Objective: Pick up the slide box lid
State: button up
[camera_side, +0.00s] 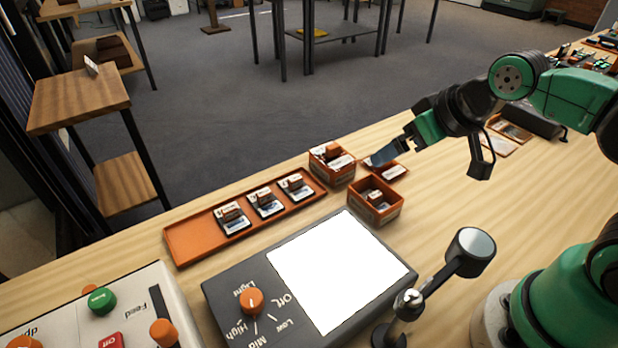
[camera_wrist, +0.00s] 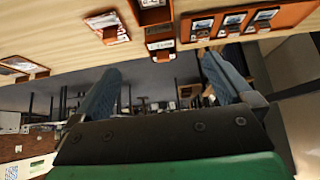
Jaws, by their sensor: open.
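What looks like the slide box lid (camera_side: 396,172) is a shallow orange-brown piece with a pale printed face, lying on the wooden table beside two small open boxes. In the wrist view it appears to be the orange-edged piece (camera_wrist: 124,36) near the top, left of the boxes. My gripper (camera_side: 376,157) is above the table beside it, partly covering it in the side view. In the wrist view my gripper (camera_wrist: 160,64) has its two blue fingers wide apart with nothing between them. The gap between fingers and lid is hard to judge.
An open box with slides (camera_side: 347,176) and another open box (camera_side: 391,213) stand close to the lid. A long orange tray (camera_side: 190,243) holds 3 slide stacks. A light panel (camera_side: 340,265) lies in front. A jointed metal stand (camera_side: 440,281) rises at right.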

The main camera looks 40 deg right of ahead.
jog(key=w+d+f+g, duration=0.2)
jog(key=w+d, duration=0.1)
jog(key=w+d+f+g, duration=0.2)
jog(key=w+d+f, duration=0.1)
jog(key=w, duration=0.1)
jog(key=w+d+f+g, duration=0.2)
jog(key=w+d+g, duration=0.1)
jog(key=d, duration=0.1)
jog(key=shift+w+f, duration=0.15)
jog(key=shift+f, duration=3.15)
jog(key=c, duration=1)
jog(key=shift+r, duration=0.1)
